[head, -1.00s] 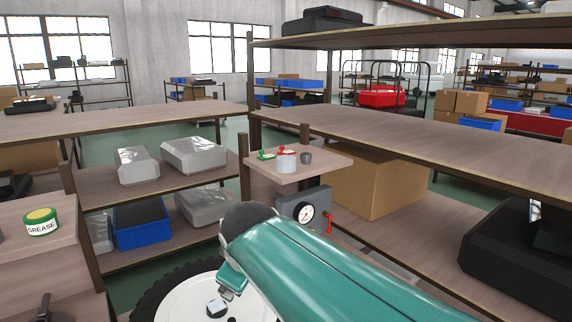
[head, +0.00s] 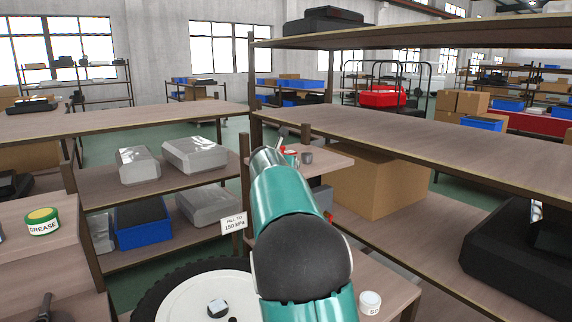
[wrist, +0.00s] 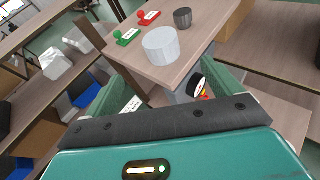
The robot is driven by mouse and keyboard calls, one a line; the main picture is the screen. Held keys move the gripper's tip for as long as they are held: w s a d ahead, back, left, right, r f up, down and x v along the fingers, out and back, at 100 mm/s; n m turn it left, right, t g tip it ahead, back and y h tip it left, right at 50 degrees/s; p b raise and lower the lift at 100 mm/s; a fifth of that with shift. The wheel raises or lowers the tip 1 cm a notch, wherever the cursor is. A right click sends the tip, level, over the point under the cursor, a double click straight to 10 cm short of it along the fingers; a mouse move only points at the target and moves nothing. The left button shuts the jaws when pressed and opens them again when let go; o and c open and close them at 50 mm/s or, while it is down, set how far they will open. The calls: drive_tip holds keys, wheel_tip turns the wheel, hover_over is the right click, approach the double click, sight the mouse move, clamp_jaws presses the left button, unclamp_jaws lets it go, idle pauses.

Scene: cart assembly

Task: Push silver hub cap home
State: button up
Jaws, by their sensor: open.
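A small silver piece (head: 217,308), possibly the hub cap, shows at the middle of the white wheel disc (head: 180,300) inside a black tyre at the bottom of the head view. Its seating cannot be judged. My gripper (wrist: 166,76) is open, its green fingers spread in the wrist view, with nothing seen between them. It faces the small wooden shelf (wrist: 135,58), away from the wheel. A pale cylinder (wrist: 160,47) stands on that shelf ahead of it. In the head view my arm hides most of the gripper.
A pressure card (head: 234,223) hangs left of my arm. A white jar (head: 370,300) stands right of my arm. A grease tin (head: 42,221) is at left.

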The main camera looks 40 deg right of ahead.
drive_tip(key=shift+n, duration=0.4)
drive_tip(key=x, duration=0.9)
drive_tip(key=shift+w+d, duration=0.25)
drive_tip(key=x, duration=0.3)
drive_tip(key=shift+w+d+f, duration=0.1)
drive_tip(key=shift+d+f, duration=0.05)
drive_tip(key=shift+f, duration=0.1)
drive_tip(key=shift+x, duration=0.8)
drive_tip(key=shift+r, duration=0.1)
drive_tip(key=c, duration=1.1)
